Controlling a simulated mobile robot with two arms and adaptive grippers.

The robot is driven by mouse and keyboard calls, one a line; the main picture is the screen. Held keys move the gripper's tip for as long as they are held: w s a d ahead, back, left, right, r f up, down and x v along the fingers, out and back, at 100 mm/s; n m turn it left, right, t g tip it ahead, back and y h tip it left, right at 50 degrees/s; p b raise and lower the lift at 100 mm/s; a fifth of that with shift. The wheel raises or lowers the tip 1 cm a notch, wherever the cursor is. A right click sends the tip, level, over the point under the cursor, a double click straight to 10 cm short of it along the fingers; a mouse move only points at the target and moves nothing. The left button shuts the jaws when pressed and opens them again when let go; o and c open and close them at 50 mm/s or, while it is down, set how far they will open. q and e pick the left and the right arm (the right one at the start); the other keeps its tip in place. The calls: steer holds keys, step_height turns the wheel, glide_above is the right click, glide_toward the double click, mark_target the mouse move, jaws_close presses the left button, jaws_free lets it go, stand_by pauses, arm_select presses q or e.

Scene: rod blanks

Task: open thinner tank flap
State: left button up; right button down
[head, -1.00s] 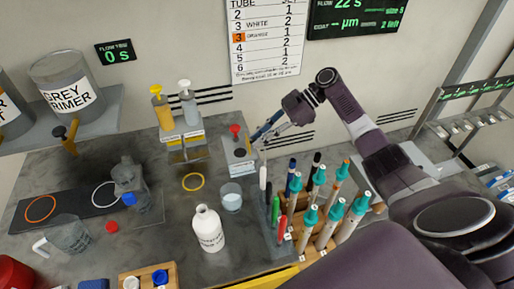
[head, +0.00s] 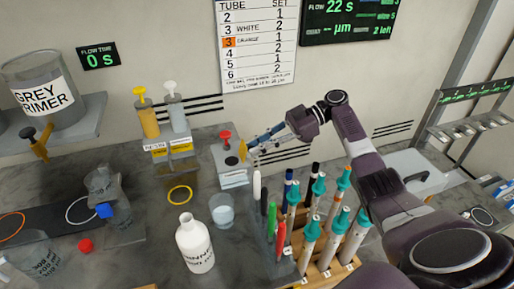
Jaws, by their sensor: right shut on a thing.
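A small light-grey box (head: 233,179) with a red knob (head: 225,136) and a dark round opening on top stands at the back of the bench, its front label too small to read. My right gripper (head: 247,149) reaches in from the right at the box's upper right edge. Its fingers are closed at a small yellowish tab (head: 242,151) there, which looks like the flap's tab; the fingers partly hide it. I cannot tell how far any flap is raised. A white bottle (head: 194,246), apparently labelled thinner, stands upright in front. My left gripper is out of view.
A clear beaker (head: 222,211) stands between box and bottle. Upright pens and teal-capped tubes in a wooden rack (head: 317,271) stand below my right arm. Yellow and grey syringe-like dispensers (head: 149,118) stand left of the box.

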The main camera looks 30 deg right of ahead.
steer(key=c, duration=2.1)
jaws_free()
steer(key=shift+d, duration=0.1)
steer(key=shift+v, duration=6.05)
